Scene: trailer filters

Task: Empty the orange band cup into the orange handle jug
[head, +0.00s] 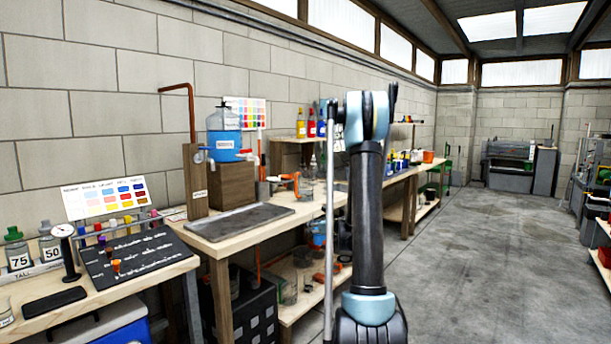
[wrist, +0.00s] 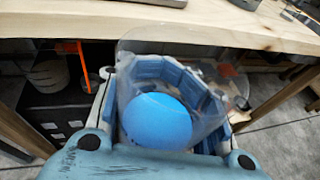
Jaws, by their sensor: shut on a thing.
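A clear cup (wrist: 150,46) is in the wrist view, with a smooth blue rounded shape (wrist: 155,120) showing through it, which looks like blue liquid. My gripper (wrist: 168,80) is shut around this cup, its blue pads against the wall. No orange band shows on the cup, and I cannot tell its exact tilt. In the head view my arm stands in front of the bench, and my gripper and the cup cannot be made out. A clear jug with an orange handle (head: 291,178) appears to stand on the wooden bench, left of my arm.
The wooden bench (head: 225,250) carries a grey tray (head: 238,221) and a blue water jug (head: 224,140) on a wooden block. Bottles (head: 312,122) stand on a shelf behind. A nearer bench at left holds a black board (head: 130,258). Concrete floor (head: 470,270) at right is clear.

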